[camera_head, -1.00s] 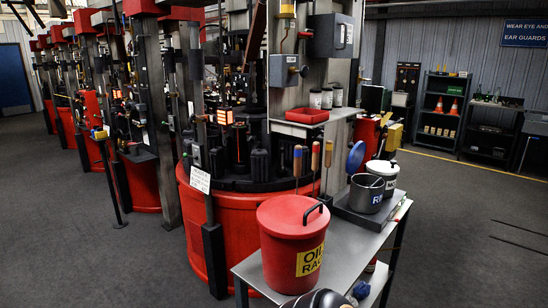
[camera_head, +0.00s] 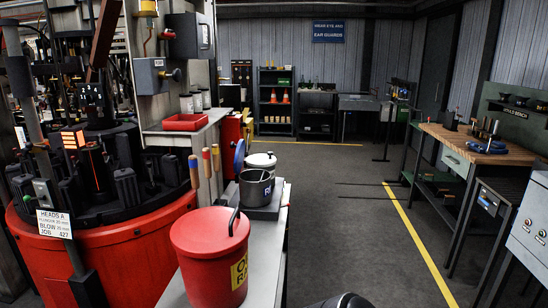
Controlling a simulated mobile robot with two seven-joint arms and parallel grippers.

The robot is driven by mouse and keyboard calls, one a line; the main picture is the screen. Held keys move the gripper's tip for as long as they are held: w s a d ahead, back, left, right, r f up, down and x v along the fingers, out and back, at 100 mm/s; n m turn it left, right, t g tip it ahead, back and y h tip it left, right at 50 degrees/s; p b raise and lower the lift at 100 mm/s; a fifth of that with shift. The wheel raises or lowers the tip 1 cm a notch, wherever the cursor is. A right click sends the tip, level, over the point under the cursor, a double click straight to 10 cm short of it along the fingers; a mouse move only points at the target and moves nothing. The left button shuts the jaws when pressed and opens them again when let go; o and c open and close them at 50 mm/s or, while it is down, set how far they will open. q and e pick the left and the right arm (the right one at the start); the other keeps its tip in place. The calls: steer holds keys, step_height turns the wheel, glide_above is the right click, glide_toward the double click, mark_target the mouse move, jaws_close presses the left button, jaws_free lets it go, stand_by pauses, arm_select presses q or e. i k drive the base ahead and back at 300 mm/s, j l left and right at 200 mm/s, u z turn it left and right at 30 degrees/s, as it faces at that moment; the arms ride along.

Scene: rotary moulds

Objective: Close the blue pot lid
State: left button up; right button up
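The blue lid (camera_head: 239,158) stands up on edge at the back left of a grey pot (camera_head: 256,190), so the pot's top is open. Whether the lid is hinged to the pot is too small to tell. The pot sits on a dark plate at the far part of a narrow metal table (camera_head: 265,262). Neither of my grippers shows in the view.
A red lidded bin (camera_head: 208,262) stands on the near table end. A white-lidded pot (camera_head: 262,161) is just behind the grey pot. Open floor (camera_head: 345,225) lies right, before a wooden workbench (camera_head: 480,142).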

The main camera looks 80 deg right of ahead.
mark_target(240, 153)
steer(key=i+z, duration=0.2)
steer(key=z, duration=0.25)
steer(key=i+j+z, duration=0.2)
steer(key=z, duration=0.25)
steer(key=i+j+z, duration=0.15)
steer(key=z, duration=0.3)
steer(key=i+j+z, duration=0.15)
steer(key=j+z, duration=0.15)
steer(key=z, duration=0.2)
steer(key=j+z, duration=0.3)
steer(key=z, duration=0.15)
steer(key=i, duration=0.05)
